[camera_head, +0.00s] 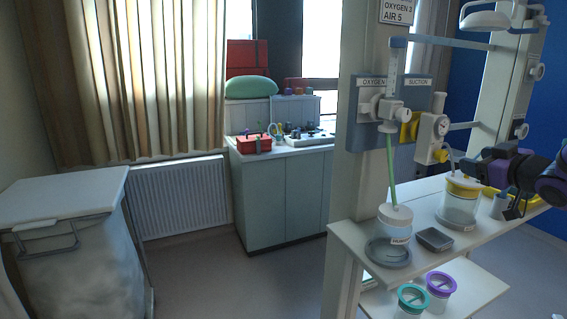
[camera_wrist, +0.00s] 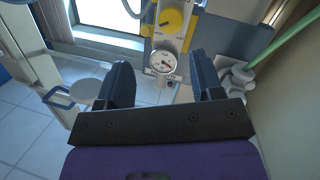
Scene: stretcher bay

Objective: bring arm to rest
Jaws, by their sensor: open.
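My arm reaches in from the right edge of the head view, purple and black. My gripper (camera_head: 514,208) is low over the right part of the white shelf (camera_head: 413,192), partly hidden by the arm. In the wrist view my gripper (camera_wrist: 160,62) has its two dark fingers well apart, with nothing between them. The gauge also shows on the wall unit in the head view.
A green tube (camera_head: 390,168) rises from the humidifier. Purple-lidded (camera_head: 440,284) and teal-lidded (camera_head: 412,298) jars sit below. Open floor lies left.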

